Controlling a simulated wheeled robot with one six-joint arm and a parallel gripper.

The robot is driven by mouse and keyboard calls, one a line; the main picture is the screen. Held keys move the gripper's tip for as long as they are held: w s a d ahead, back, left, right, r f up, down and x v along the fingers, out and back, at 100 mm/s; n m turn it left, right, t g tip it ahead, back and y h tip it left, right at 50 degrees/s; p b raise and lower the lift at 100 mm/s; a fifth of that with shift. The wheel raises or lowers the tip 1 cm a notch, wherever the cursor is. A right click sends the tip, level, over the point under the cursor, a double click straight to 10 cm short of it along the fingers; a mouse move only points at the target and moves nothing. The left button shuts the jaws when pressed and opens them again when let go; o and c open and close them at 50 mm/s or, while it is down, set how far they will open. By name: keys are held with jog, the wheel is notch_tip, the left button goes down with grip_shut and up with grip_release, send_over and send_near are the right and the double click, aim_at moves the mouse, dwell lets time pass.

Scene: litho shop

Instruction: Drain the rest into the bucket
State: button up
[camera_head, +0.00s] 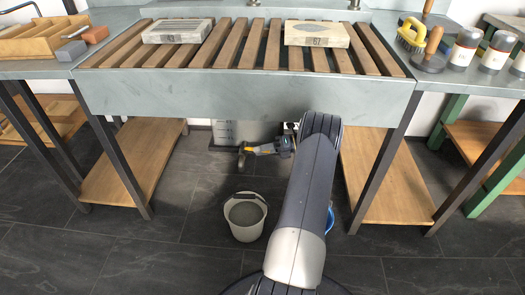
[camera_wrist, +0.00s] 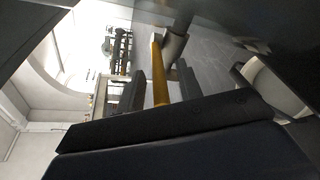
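Under the sink (camera_head: 240,92), a drain valve with a yellow lever (camera_head: 262,149) shows in the head view, left of my arm's end. In the wrist view the yellow lever (camera_wrist: 158,72) runs between the two dark fingers of my gripper (camera_wrist: 160,92), with a gap visible on each side. My gripper is open around the lever; contact cannot be made out. A grey valve body or pipe (camera_wrist: 176,44) is at the lever's far end. The pale bucket (camera_head: 245,232) stands upright on the floor in front of the valve, with a grey surface inside. Its rim shows in the wrist view (camera_wrist: 277,98).
Two litho stones (camera_head: 178,31) (camera_head: 317,34) lie on the wooden slats. Low wooden shelves (camera_head: 133,165) (camera_head: 385,185) and dark legs flank the space below. Bottles (camera_head: 463,52) and a yellow brush (camera_head: 411,36) stand at right.

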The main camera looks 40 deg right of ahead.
jog(key=p+v, duration=0.2)
jog(key=v, duration=0.8)
jog(key=shift+s+d, duration=0.3)
jog(key=shift+c, duration=0.5)
